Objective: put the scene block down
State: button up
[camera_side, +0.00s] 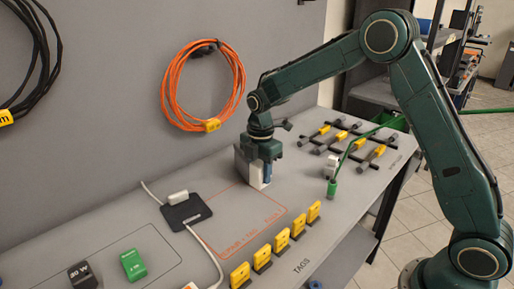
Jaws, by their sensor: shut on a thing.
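The scene block appears to be the pale grey-white block (254,178) at the back of the table, beneath my wrist. My gripper (260,170) points down and is shut on this block. The gripper body hides the block's upper part. A small blue part shows at its right side. The block is at or just above the tabletop, by the back corner of a red outlined area (222,239); I cannot tell whether it touches the surface.
A black pad (186,212) with a white cable lies left of the outline. Several yellow tags (281,241) stand along its front. A green block (133,264) and a black block (82,275) sit at front left. A rack of dark rods (350,137) lies at right.

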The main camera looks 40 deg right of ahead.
aim_at(261, 162)
jog(key=shift+f, duration=3.2)
jog(key=shift+f, duration=0.15)
jog(key=o, duration=1)
notch_tip(261, 162, up, 11)
jog(key=shift+r, duration=0.65)
jog(key=shift+r, duration=0.1)
